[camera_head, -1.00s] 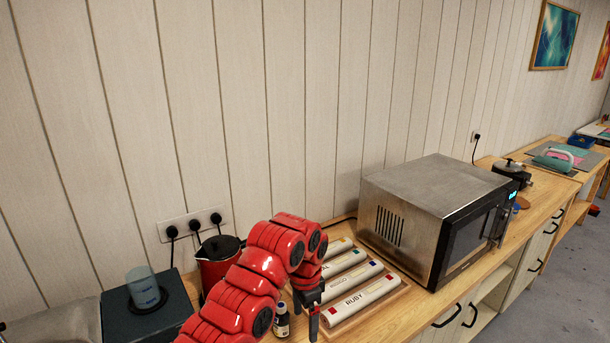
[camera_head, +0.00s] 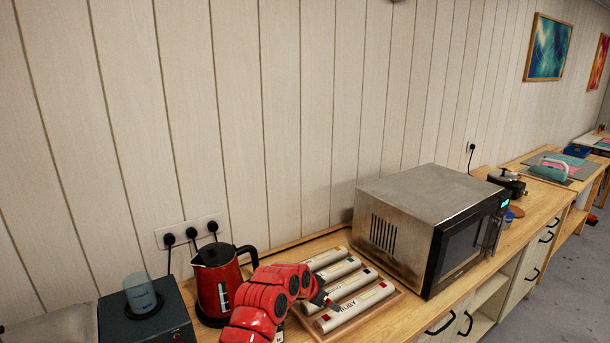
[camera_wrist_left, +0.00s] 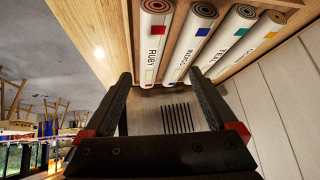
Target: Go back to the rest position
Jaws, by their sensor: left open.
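My left gripper (camera_head: 325,297) shows as dark fingers at the end of my red arm, over the labelled rolls; my arm hides parts of them. In the left wrist view the two black fingers (camera_wrist_left: 160,78) are apart with nothing between them. White rolls lie side by side in a wooden tray (camera_head: 398,297): the RUBY roll (camera_head: 360,305) nearest the front, then the INDIGO roll (camera_head: 345,287), with others behind. In the left wrist view the RUBY roll (camera_wrist_left: 155,30) is just beyond the fingers, apart from them. My right gripper is not in view.
A red kettle (camera_head: 214,285) stands left of my arm, beside a dark box (camera_head: 165,318) with a blue cup (camera_head: 139,291). A steel microwave (camera_head: 420,205) stands right of the tray. The counter's front strip (camera_head: 400,325) is bare.

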